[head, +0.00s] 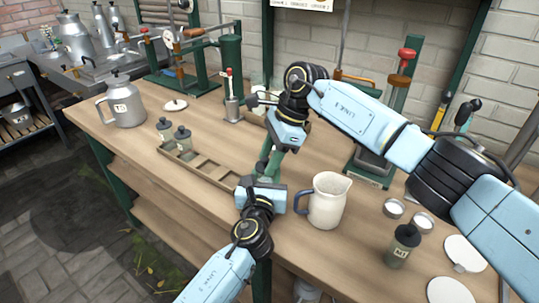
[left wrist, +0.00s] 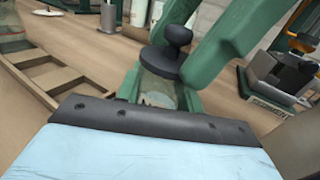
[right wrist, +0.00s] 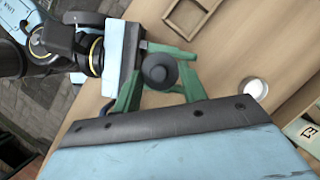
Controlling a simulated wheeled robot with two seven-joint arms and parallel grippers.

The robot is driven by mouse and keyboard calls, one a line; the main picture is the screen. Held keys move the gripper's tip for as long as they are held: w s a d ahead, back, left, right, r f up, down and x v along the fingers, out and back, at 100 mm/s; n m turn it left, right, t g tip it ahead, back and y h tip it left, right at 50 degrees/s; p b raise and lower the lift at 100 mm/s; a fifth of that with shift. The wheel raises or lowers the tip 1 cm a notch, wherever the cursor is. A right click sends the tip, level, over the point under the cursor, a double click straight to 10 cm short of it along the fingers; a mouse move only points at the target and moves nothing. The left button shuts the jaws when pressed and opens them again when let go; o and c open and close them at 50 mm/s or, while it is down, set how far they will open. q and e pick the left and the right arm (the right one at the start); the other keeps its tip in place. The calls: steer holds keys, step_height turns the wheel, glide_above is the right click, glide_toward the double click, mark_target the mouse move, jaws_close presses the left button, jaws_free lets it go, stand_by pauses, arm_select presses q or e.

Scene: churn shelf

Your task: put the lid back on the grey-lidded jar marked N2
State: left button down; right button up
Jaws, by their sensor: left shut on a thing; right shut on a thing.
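My left gripper (head: 264,176) is shut on a small pale jar (left wrist: 158,92), which shows between its green fingers in the left wrist view. The mark on this jar cannot be read. My right gripper (head: 273,150) comes down from above and is shut on a dark grey lid with a round knob (left wrist: 164,62). The lid also shows from above in the right wrist view (right wrist: 160,72). It is over the jar's mouth, close to the rim; I cannot tell whether it touches. In the head view the grippers hide jar and lid.
A wooden rack (head: 215,168) holds two dark-lidded jars (head: 182,138). A cream pitcher (head: 330,200) stands just right of my left gripper. Another dark-lidded jar (head: 403,246), small tins (head: 393,208) and white discs (head: 463,252) stand at right. A lidded can (head: 122,105) stands at left.

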steer(key=shift+f, duration=0.3)
steer(key=o, duration=1)
steer(key=v, duration=1.2)
arm_select(q)
steer(key=c, duration=0.8)
jaws_free()
steer(key=shift+c, duration=0.2)
